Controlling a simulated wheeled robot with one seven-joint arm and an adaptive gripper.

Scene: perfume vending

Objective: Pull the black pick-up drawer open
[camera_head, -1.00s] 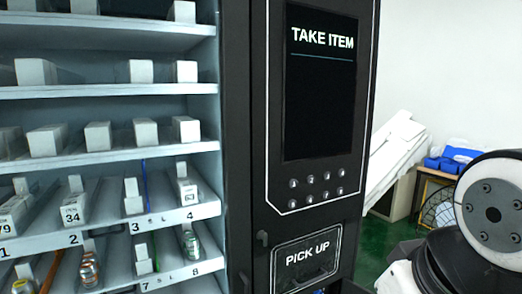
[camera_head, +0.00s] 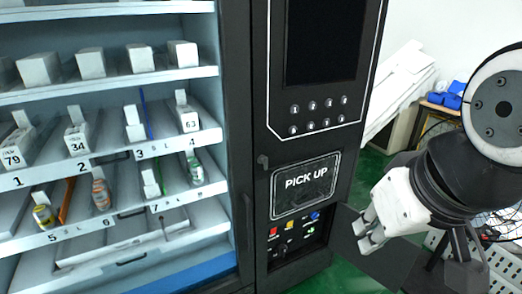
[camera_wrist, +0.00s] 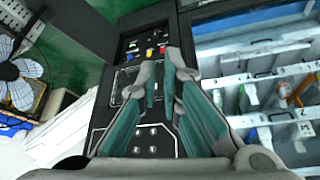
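The black pick-up drawer (camera_head: 305,185) is a white-outlined panel marked PICK UP on the vending machine's right column. It looks shut. My gripper (camera_head: 366,229) is to the right of the drawer and a little lower, apart from it. In the wrist view the picture is turned, and the drawer front (camera_wrist: 125,82) shows partly behind my fingers. My gripper there (camera_wrist: 163,70) has a gap between its teal-padded fingers, with nothing held. The fingers hide part of the drawer front.
Below the drawer is a recess with coloured buttons (camera_head: 295,232). A dark door panel (camera_head: 350,238) stands out beside it, close to my gripper. Shelves of boxes and bottles (camera_head: 110,150) fill the left. A box of blue items (camera_head: 447,96) stands at the right back.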

